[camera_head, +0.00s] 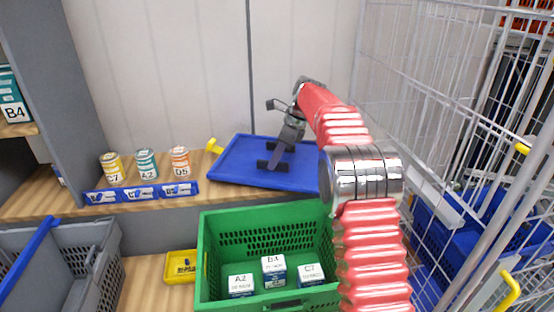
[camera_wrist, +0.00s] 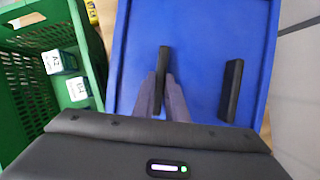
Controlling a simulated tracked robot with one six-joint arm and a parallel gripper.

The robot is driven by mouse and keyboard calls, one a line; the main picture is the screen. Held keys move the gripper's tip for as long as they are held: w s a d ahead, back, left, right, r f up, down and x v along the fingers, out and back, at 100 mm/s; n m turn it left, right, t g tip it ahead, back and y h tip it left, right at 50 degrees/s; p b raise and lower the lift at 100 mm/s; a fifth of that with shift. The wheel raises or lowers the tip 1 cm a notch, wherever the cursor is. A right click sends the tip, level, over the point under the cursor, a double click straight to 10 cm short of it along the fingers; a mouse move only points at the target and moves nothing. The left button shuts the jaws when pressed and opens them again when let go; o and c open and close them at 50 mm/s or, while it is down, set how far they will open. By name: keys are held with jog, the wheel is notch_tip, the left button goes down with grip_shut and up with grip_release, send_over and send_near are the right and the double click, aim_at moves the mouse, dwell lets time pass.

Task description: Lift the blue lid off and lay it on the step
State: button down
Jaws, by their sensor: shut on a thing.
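The blue lid (camera_head: 232,165) is a flat, rimmed panel over the wooden step behind the green tote. It has two black grip bars. In the wrist view the lid (camera_wrist: 210,30) fills the middle, with one bar (camera_wrist: 162,60) between my fingers and the other bar (camera_wrist: 232,90) free at the right. My gripper (camera_head: 273,163) reaches down onto the lid and is shut on the nearer bar; it also shows in the wrist view (camera_wrist: 162,90). I cannot tell whether the lid's underside fully touches the step. The green tote (camera_head: 215,222) is open at the top.
White boxes marked A2 (camera_head: 240,284), B4 (camera_head: 273,269) and C7 (camera_head: 311,274) sit in the tote. Three cans stand left of the lid behind blue labels (camera_head: 140,193). A yellow tray (camera_head: 181,266) and grey tote (camera_head: 95,238) are left; a wire cage (camera_head: 440,100) is right.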

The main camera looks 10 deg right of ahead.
jog(key=shift+f, duration=0.25)
jog(key=c, duration=1.7)
grip_release()
jog(key=v, duration=1.3)
jog(key=shift+d+r, duration=0.15)
jog(key=shift+r, duration=0.15)
